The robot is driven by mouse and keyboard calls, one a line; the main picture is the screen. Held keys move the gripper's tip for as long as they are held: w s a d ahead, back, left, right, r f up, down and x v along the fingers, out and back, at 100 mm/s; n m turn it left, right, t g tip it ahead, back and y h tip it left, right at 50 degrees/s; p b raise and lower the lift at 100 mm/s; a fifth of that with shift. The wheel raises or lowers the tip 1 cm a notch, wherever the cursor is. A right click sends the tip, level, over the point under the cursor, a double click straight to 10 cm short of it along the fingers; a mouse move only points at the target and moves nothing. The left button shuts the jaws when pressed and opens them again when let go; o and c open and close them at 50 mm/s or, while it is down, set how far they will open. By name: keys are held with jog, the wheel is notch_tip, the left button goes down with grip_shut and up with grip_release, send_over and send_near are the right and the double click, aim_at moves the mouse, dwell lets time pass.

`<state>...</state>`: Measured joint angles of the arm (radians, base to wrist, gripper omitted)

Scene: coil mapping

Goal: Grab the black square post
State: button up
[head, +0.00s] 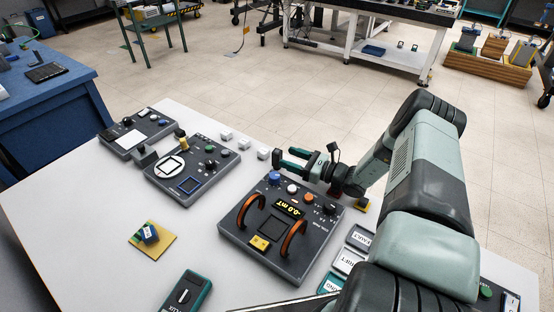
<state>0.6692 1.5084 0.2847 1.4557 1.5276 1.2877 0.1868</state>
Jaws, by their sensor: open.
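A dark block-like post (145,157) stands between the two grey consoles at the left of the table; it looks like the black square post, but its shape is too small to be sure. My gripper (284,158) reaches in from the right, above the far side of the console with the orange coils.
The console with two orange coils (267,245) stands mid-table. A console with a white ring (193,186) and another console (137,133) stand left. Small white cubes (244,143) line the far edge. A yellow plate (161,246) bears a blue block. Bare white table (75,215) lies at front left.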

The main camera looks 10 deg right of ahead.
aim_at(281, 153)
jog(key=x, duration=0.7)
jog(key=shift+r, duration=0.15)
jog(key=c, duration=1.1)
